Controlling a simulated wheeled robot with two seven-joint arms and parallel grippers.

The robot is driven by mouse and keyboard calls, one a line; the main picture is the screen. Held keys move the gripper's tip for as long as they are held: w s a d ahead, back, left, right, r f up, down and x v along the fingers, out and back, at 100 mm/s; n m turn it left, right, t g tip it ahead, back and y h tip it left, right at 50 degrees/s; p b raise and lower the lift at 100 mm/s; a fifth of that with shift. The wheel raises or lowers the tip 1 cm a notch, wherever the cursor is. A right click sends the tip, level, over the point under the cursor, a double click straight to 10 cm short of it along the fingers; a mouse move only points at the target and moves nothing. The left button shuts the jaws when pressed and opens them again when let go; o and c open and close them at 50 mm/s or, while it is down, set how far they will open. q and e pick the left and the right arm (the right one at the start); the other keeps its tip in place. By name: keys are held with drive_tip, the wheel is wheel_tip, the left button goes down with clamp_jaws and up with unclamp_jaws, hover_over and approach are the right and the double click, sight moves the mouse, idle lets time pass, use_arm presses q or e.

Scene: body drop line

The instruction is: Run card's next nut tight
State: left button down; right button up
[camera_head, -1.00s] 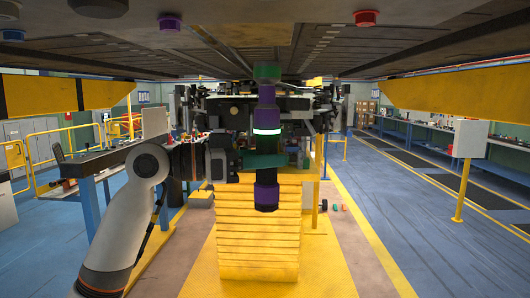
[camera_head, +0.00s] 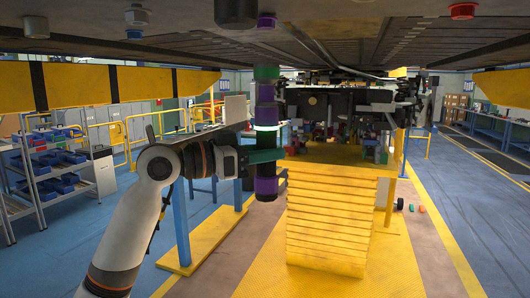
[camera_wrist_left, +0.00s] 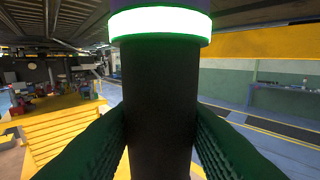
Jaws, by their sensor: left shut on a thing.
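My left gripper (camera_head: 266,155) is shut on the black shaft of an upright tool (camera_head: 266,92) with purple bands, a green collar near its top and a lit green-white ring. In the left wrist view its green fingers press on both sides of the black shaft (camera_wrist_left: 160,95), just below the lit ring. A purple nut-like fitting (camera_head: 266,20) hangs under the body, in line above the tool's top; I cannot tell whether they touch. No card is legible. My right gripper is out of view.
The car body's dark underside (camera_head: 350,45) spans overhead, with a yellow beam (camera_head: 90,87) at the left. A yellow ribbed lift (camera_head: 332,220) stands right of the tool. A shelf with blue bins (camera_head: 60,182) is at the left.

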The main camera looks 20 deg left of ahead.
sight(256, 113)
use_arm(q)
drive_tip(key=shift+s+r, duration=0.1)
drive_tip(key=shift+r, duration=0.15)
drive_tip(key=shift+r+p, duration=2.6)
drive_tip(key=shift+r, duration=0.2)
drive_tip(key=shift+f+b, duration=0.3)
drive_tip(key=shift+f, duration=0.15)
drive_tip(key=shift+r+p, duration=0.5)
drive_tip(key=shift+p, duration=0.1)
drive_tip(key=shift+r, duration=0.25)
drive_tip(key=shift+r+p, duration=0.35)
drive_tip(key=shift+p, duration=0.2)
drive_tip(key=shift+f, duration=0.15)
drive_tip(key=shift+r, duration=0.2)
idle(0.6)
